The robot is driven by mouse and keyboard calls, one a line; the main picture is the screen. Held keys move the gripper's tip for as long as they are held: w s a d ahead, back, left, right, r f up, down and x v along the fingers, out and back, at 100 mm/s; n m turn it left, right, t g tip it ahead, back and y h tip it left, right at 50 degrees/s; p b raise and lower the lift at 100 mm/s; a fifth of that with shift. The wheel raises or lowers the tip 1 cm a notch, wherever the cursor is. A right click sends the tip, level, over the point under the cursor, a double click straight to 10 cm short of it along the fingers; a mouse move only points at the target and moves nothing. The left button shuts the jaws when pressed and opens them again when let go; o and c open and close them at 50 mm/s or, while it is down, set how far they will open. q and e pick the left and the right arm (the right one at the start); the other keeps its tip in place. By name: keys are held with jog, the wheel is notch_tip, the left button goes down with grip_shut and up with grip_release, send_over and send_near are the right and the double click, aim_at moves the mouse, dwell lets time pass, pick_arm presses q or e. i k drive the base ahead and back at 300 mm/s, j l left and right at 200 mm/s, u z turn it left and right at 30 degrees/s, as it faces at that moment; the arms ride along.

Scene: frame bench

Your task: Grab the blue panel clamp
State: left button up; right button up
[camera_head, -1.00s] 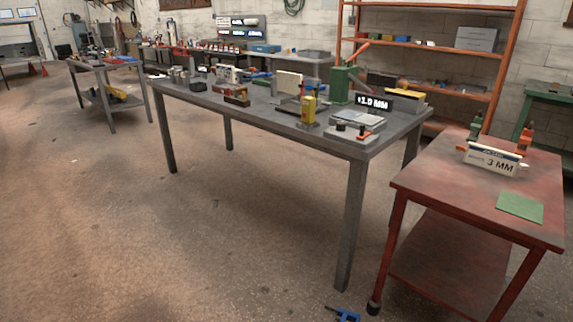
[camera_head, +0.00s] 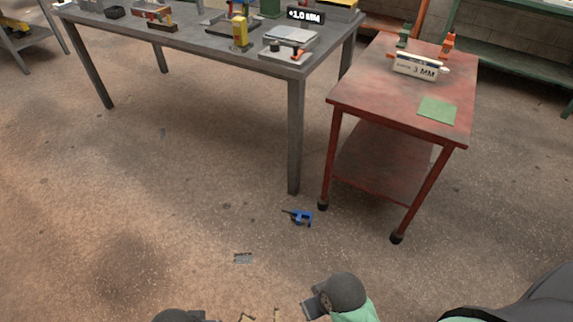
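The blue panel clamp (camera_head: 300,216) lies on the concrete floor, just in front of the grey bench's near leg and left of the red cart's front-left caster. It has a blue body with a dark bar pointing left. Nothing touches it from above. Parts of my own arms show at the bottom edge, dark rounded and mint green.
The grey bench (camera_head: 215,45) holds several tools and fixtures. The red cart (camera_head: 380,95) carries a "3 MM" block (camera_head: 418,67) and a green sheet (camera_head: 438,109). The floor around the clamp is mostly clear.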

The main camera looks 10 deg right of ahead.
aim_at(300, 214)
jog(key=l+u, duration=0.45)
jog(key=l, duration=1.25)
jog(key=i, duration=0.05)
